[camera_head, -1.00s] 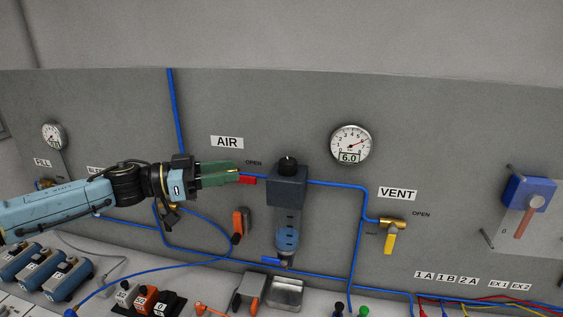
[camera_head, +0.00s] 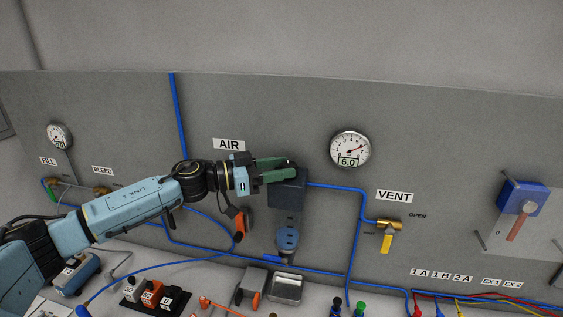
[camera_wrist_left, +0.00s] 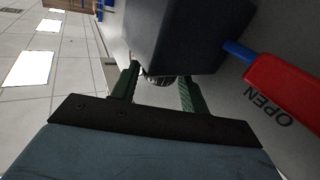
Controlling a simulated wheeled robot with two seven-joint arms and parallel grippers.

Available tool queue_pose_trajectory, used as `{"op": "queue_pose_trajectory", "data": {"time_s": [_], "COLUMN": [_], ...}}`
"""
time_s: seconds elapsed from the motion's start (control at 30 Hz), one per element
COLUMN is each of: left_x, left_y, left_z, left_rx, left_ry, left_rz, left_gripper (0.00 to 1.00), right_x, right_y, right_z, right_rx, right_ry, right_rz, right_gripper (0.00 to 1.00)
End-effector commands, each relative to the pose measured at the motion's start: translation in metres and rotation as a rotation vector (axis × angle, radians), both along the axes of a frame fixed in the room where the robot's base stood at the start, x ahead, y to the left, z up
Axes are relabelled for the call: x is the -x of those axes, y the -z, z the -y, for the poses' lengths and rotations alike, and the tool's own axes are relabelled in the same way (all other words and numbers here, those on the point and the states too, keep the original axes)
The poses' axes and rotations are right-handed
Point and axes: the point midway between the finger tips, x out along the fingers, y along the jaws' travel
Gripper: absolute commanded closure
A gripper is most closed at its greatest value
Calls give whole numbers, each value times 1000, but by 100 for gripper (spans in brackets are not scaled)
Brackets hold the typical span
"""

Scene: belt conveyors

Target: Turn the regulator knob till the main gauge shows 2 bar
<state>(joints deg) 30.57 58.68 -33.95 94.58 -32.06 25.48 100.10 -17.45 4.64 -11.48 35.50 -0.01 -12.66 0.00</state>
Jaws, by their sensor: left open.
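The main gauge (camera_head: 350,149) is round and white, and its display reads 6.0. The regulator (camera_head: 287,192) is a dark block on the blue air line, with a bowl below it. My left gripper (camera_head: 289,168) is at the top of the regulator, its green fingers open. In the left wrist view the dark ribbed knob (camera_wrist_left: 160,81) shows between the two fingers, against the regulator block (camera_wrist_left: 175,35). I cannot tell whether the fingers touch the knob. In the head view the fingers mostly hide it. My right gripper is not in view.
A red valve handle (camera_wrist_left: 285,90) by an OPEN label lies close to the right finger in the left wrist view. The yellow vent handle (camera_head: 387,243) hangs to the right. Blue tubes run along the panel. The wall above the regulator is clear.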

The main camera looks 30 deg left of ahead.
Motion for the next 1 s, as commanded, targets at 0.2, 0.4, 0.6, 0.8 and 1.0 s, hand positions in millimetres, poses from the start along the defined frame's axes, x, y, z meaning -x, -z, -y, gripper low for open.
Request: {"op": "queue_pose_trajectory", "data": {"time_s": [0.2, 0.4, 0.6, 0.8, 1.0], "left_x": [-5, -5, -5, -4, -3], "left_y": [0, 0, 0, 0, 0], "left_z": [5, 5, 5, 5, 6], "left_rx": [-1, -1, 0, -1, -2], "left_ry": [-1, 0, 0, -7, -63], "left_rz": [-1, -1, 0, 0, 0], "left_gripper": [55, 58, 84, 87, 87], "right_x": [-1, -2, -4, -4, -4], "right_y": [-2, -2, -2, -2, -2], "right_z": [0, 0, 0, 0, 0], "right_rx": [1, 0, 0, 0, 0], "right_ry": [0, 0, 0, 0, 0], "right_rz": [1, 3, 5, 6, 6], "right_gripper": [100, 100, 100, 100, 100]}}
